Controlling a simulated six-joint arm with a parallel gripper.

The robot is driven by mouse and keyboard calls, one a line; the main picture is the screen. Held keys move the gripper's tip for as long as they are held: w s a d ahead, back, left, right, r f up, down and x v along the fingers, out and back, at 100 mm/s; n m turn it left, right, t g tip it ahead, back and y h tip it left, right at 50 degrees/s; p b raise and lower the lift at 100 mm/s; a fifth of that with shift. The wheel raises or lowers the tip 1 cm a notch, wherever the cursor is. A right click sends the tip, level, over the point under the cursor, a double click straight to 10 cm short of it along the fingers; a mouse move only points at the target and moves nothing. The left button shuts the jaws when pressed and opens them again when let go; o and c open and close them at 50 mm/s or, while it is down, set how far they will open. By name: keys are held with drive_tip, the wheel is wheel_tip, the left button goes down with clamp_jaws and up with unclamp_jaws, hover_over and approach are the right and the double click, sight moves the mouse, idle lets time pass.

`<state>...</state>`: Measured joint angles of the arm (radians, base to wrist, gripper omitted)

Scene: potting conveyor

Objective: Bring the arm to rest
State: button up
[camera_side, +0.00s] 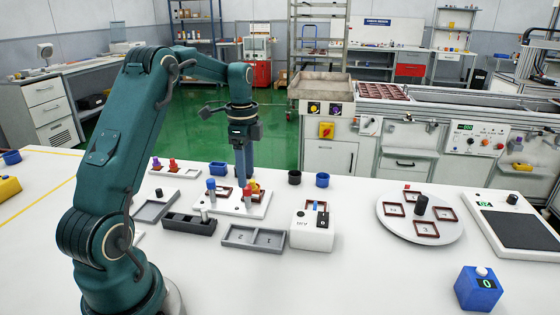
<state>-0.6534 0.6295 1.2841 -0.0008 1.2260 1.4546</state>
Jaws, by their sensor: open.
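My gripper (243,172) points straight down at the end of my green arm, above a white plate (228,210) in the middle of the table. Its fingers look long and close together in this view, and the tips are near the plate's back edge, beside a small yellow piece (254,186). Whether the tips touch anything is hard to tell. I see nothing held between the fingers. The plate carries brown square frames and pegs with blue and red tops. The arm is raised and bent over the table.
Grey trays (253,238), a dark slotted block (189,223) and a white switch box (311,232) stand in front. Blue and black cups (322,180) are behind. A round turntable (436,235), a scale (515,228) and a blue counter box (478,289) are at right. The front middle table is clear.

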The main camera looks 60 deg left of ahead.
drive_tip(key=shift+r, duration=0.9)
drive_tip(key=shift+d, duration=0.1)
